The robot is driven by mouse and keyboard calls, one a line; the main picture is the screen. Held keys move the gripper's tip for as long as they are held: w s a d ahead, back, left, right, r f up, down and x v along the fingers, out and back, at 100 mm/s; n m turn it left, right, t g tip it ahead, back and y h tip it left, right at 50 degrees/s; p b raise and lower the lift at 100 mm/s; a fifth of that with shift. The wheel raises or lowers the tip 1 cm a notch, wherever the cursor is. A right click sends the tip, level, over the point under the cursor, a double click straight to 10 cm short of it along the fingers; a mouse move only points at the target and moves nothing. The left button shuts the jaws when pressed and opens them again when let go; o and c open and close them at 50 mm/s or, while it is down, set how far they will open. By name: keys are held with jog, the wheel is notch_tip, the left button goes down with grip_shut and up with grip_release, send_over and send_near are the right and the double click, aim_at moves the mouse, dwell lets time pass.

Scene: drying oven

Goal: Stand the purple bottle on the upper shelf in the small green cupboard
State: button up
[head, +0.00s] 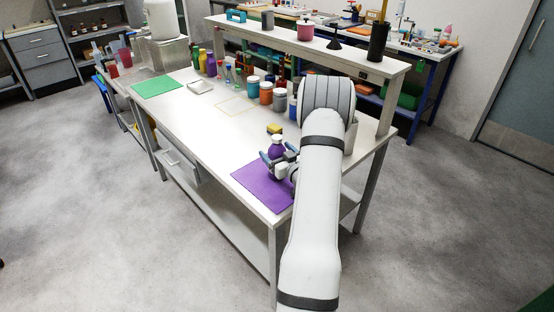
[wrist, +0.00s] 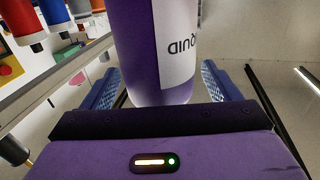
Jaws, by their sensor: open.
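The purple bottle (head: 277,151) with a white cap stands upright at the purple mat (head: 262,190) on the white bench. My gripper (head: 276,160) is low at the bottle with its fingers open on either side of it. In the wrist view the bottle (wrist: 140,50), with a white label, is between the two blue fingers (wrist: 158,82), close to the palm. Narrow gaps seem to show beside it. Part of the bottle is hidden by the gripper in the head view. I cannot make out the small green cupboard in either view.
A yellow block (head: 274,128) lies just behind the bottle. Several jars (head: 266,93) and bottles line the bench's back, below a raised shelf (head: 330,46). A green mat (head: 157,87) lies at the far left. The middle of the bench is fairly clear.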

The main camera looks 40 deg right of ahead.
jog(key=shift+c, duration=0.3)
jog(key=c, duration=1.5)
jog(key=shift+o, duration=0.2)
jog(key=shift+r, duration=0.1)
